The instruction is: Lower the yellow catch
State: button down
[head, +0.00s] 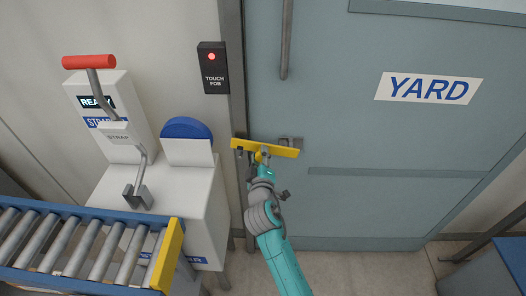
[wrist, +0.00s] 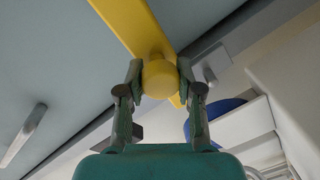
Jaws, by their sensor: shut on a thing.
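The yellow catch (head: 282,150) is a flat bar across the left edge of the grey-blue door, nearly level with a slight tilt down to the right. In the wrist view its round yellow knob (wrist: 159,78) sits between my fingers. My gripper (head: 264,158) is shut on this knob, with a finger at each side. It also shows in the wrist view (wrist: 158,85). My gripper and arm hide the lower middle of the catch in the head view.
The door (head: 420,140) bears a YARD sign (head: 429,88) and an upright handle (head: 286,40). A white strapping machine (head: 160,195) and a roller conveyor (head: 75,245) stand at left. A blue-topped thing (head: 505,250) is at lower right.

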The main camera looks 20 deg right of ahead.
jog(key=shift+a+f+n, duration=0.1)
jog(key=shift+f+n, duration=0.9)
jog(key=shift+n, duration=0.1)
jog(key=shift+f, duration=0.15)
jog(key=c, duration=0.7)
grip_release()
jog(key=shift+c, duration=0.2)
jog(key=v, duration=1.2)
jog(key=shift+a, duration=0.15)
